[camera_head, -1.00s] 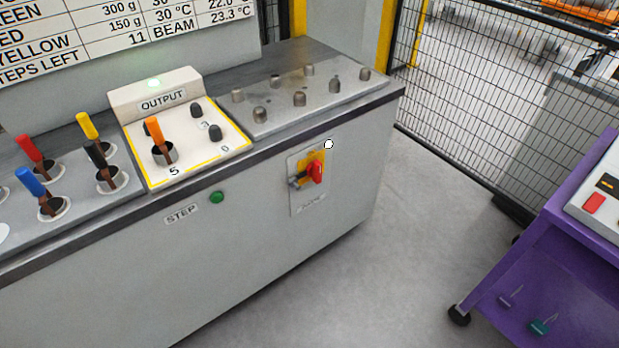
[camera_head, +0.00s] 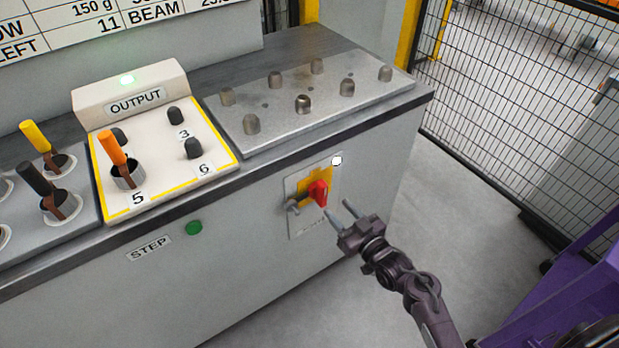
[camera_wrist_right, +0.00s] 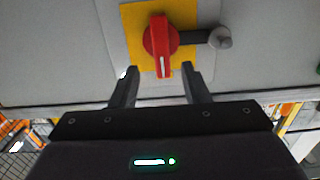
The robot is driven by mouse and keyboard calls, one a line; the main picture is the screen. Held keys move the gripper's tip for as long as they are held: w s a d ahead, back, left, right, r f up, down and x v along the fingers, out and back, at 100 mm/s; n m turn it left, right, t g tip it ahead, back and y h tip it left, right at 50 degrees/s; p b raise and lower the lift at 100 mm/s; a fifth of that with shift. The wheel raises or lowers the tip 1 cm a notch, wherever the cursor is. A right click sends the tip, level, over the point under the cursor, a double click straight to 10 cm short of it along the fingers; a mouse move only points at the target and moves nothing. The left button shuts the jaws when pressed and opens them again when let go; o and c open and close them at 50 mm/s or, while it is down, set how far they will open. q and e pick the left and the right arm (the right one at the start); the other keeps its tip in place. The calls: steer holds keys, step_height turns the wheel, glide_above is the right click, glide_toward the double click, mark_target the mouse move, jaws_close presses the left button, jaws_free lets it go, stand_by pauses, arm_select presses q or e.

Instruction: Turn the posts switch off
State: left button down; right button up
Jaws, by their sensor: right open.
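The posts switch is a red rotary handle (camera_head: 318,193) on a yellow plate (camera_head: 327,178), mounted on a grey panel on the cabinet's front. In the right wrist view the red handle (camera_wrist_right: 161,45) has a white mark at its lower end and stands about upright. A dark arm with a grey round end (camera_wrist_right: 220,38) sits beside it. My right gripper (camera_head: 340,215) is open and empty, just in front of and below the handle, apart from it. Its two fingers (camera_wrist_right: 160,85) show either side below the handle. My left gripper is not in view.
A green STEP button (camera_head: 194,228) is left of the switch. On the cabinet top are the OUTPUT box (camera_head: 130,90) with an orange-handled peg, a metal plate (camera_head: 275,88) with several posts, and coloured handles. A wire fence (camera_head: 510,110) and a purple cart (camera_head: 560,300) stand right.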

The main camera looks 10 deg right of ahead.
mark_target(325, 192)
steer(key=shift+w+a+r, duration=0.15)
steer(key=shift+w+r, duration=0.25)
steer(key=shift+r, duration=0.2)
steer(key=shift+w+a+r, duration=0.15)
steer(key=shift+w, duration=0.2)
steer(key=x, duration=0.5)
steer(key=shift+a, duration=0.1)
steer(key=shift+w+a, duration=0.15)
steer(key=shift+w, duration=0.4)
steer(key=c, duration=0.9)
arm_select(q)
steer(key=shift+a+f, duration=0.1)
arm_select(e)
jaws_close()
